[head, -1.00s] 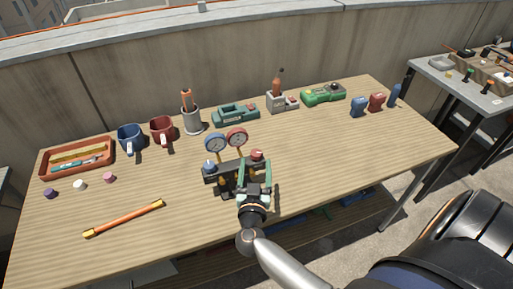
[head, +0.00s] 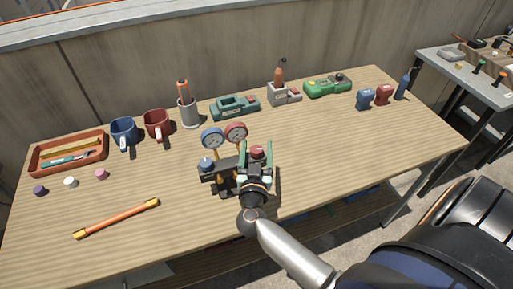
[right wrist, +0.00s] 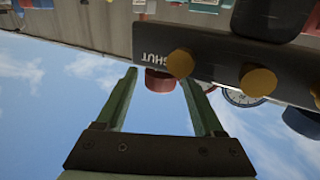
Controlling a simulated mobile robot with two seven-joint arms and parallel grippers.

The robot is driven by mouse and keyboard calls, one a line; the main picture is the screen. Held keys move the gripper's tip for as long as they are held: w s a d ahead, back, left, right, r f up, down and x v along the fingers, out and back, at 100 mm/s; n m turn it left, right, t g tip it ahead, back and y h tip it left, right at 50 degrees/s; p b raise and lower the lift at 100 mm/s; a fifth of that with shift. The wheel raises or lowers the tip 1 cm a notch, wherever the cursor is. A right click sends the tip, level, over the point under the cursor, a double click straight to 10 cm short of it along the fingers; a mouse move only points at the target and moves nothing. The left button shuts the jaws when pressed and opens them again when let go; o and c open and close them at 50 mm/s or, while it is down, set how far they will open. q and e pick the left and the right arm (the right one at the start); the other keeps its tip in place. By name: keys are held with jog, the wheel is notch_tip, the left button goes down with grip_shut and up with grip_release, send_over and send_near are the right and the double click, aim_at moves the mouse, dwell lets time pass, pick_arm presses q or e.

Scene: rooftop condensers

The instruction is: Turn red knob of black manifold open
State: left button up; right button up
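The black manifold (head: 221,173) stands near the front middle of the table, with a blue knob (head: 207,163) at its left and a red knob (head: 257,152) at its right. Two gauges, blue (head: 212,138) and red (head: 236,132), rise behind it. My right gripper (head: 256,148) is at the red knob, with its fingers on either side. In the right wrist view the red knob (right wrist: 160,81) lies between the open fingertips, with small gaps seen at both sides. The word SHUT shows upside down on the manifold (right wrist: 212,50) beside the knob. My left gripper is out of view.
An orange rod (head: 117,218) lies front left. A tray (head: 41,164), mugs (head: 157,125), a pen cup (head: 189,113) and tools such as the green device (head: 327,87) line the back. The table right of the manifold is clear.

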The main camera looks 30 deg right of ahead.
grip_shut()
dwell(0.3)
